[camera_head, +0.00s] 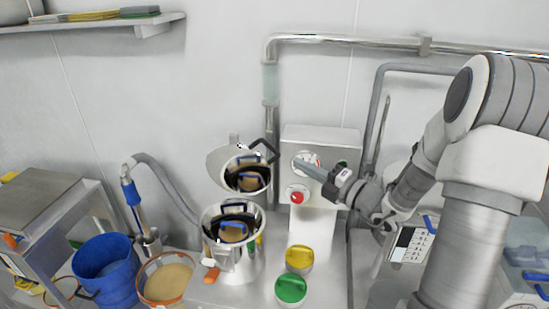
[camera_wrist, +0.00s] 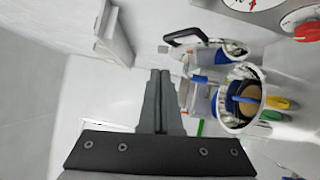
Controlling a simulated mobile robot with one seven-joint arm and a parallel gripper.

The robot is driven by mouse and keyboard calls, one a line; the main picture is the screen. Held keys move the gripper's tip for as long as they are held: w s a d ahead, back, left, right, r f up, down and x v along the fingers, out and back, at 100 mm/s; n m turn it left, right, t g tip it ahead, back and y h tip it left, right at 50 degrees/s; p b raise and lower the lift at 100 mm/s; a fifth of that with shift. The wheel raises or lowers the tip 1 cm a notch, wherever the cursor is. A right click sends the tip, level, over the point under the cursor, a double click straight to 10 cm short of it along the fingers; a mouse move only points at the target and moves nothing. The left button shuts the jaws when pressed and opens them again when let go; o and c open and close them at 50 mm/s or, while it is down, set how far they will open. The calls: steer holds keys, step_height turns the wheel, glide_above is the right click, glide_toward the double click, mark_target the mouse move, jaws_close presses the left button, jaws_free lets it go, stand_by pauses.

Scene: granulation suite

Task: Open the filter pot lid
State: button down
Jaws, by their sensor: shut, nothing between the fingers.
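The filter pot (camera_head: 222,262) is a shiny metal cylinder on the bench, with a brown surface and blue and black shapes showing in its mouth. Its lid (camera_head: 219,160) stands raised and tilted back above the pot, its shiny round underside facing my head camera. A black handle (camera_head: 267,148) sticks out at the lid's upper right. In the wrist view the pot (camera_wrist: 222,108) and the raised lid (camera_wrist: 240,50) are right of my fingers. My gripper (camera_head: 303,164) is shut and empty, right of the lid and apart from it, in front of the control box. The closed fingers (camera_wrist: 159,74) show in the wrist view.
The control box (camera_head: 322,140) has a gauge and a red knob (camera_head: 297,197). Yellow (camera_head: 299,257) and green (camera_head: 291,288) round pieces lie right of the pot. A blue bucket (camera_head: 108,270) and an orange-rimmed sieve (camera_head: 168,283) stand left. Pipes run along the wall.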

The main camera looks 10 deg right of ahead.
steer(key=w+a+f+m+h+p, duration=0.1)
steer(key=w+a, duration=0.3)
steer(key=w, duration=0.6)
steer(key=shift+w+a+f+m+p, duration=0.15)
steer(key=shift+a+f+m+p, duration=0.15)
steer(key=shift+f+m+p, duration=0.3)
steer(key=shift+r, duration=0.1)
steer(key=w+d+p, duration=0.1)
steer(key=w+d, duration=0.1)
steer(key=w, duration=0.3)
steer(key=shift+w+d+r, duration=0.15)
steer(key=shift+w+r, duration=0.1)
steer(key=shift+r, duration=0.1)
steer(key=shift+s+p, duration=0.1)
steer(key=shift+p, duration=0.2)
